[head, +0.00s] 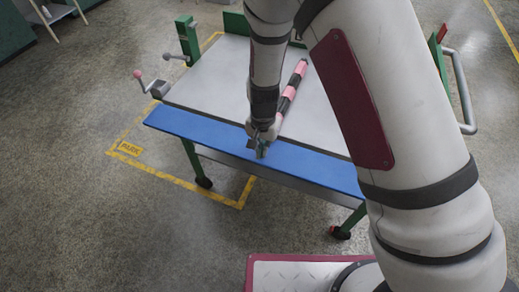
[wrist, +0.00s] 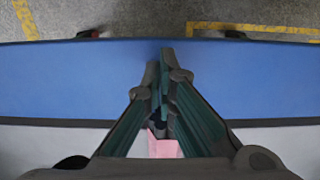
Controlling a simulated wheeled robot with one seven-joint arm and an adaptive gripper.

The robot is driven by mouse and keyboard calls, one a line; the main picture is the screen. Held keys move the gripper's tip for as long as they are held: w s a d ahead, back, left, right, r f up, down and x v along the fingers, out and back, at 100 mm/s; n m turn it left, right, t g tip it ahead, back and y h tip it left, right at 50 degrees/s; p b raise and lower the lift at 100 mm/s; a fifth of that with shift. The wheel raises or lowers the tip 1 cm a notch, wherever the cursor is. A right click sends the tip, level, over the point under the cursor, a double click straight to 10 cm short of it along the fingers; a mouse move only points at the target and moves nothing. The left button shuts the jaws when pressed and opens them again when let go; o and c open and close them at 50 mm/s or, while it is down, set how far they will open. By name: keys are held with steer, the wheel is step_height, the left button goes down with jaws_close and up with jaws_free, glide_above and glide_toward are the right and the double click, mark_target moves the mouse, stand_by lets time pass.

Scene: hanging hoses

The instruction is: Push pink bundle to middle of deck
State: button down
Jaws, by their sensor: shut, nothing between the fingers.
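The pink bundle (head: 288,93) is a long rod with pink and black bands. It lies slantwise on the grey deck (head: 205,75), its far end toward the back and its near end close to the blue front strip (head: 320,163). My gripper (head: 262,150) is shut and empty, pointing down over the blue strip beside the bundle's near end. In the wrist view the shut fingers (wrist: 161,70) lie over the blue strip, and a pink end of the bundle (wrist: 165,149) shows between the finger links. Whether they touch is not clear. My arm hides part of the deck.
A crank with a pink knob (head: 140,76) and a green post (head: 187,40) stand at the deck's left edge. A metal handle (head: 462,90) is at the right. The deck left of the bundle is bare. Yellow floor lines surround the table.

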steer(key=shift+w+d, duration=0.2)
steer(key=shift+w, duration=0.5)
steer(key=shift+w, duration=0.1)
steer(key=w+d+b, duration=0.1)
steer(key=w, duration=0.2)
steer(key=w+d+b, duration=0.1)
steer(key=w+b, duration=0.1)
steer(key=w, duration=0.2)
steer(key=w+d+b, duration=0.2)
steer(key=w, duration=0.2)
steer(key=shift+f, duration=0.1)
steer(key=shift+w+d+b, duration=0.2)
steer(key=shift+w+b, duration=0.1)
steer(key=shift+s, duration=0.1)
